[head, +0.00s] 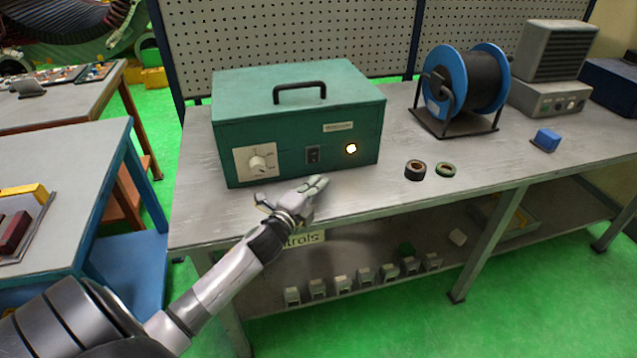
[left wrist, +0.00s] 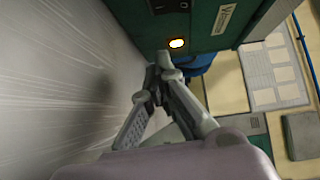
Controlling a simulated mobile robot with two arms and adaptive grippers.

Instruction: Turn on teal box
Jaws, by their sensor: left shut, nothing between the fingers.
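The teal box (head: 285,115) stands on the grey workbench, with a black handle on top. Its front has a dial (head: 258,163) on a pale plate, a black rocker switch (head: 313,155) and a round lamp (head: 351,149) that glows yellow-white. My left gripper (head: 318,184) is shut and empty, just in front of the box below the switch and lamp. In the left wrist view the fingertips (left wrist: 160,72) meet near the lit lamp (left wrist: 176,43), and part of the switch (left wrist: 168,5) shows at the top edge. My right gripper is not in view.
On the bench (head: 520,150), two tape rolls (head: 415,170), a blue cable reel (head: 465,85) and a small blue block (head: 546,140) lie to the right of the box. A perforated panel (head: 290,35) stands behind. Several small blocks line the lower shelf.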

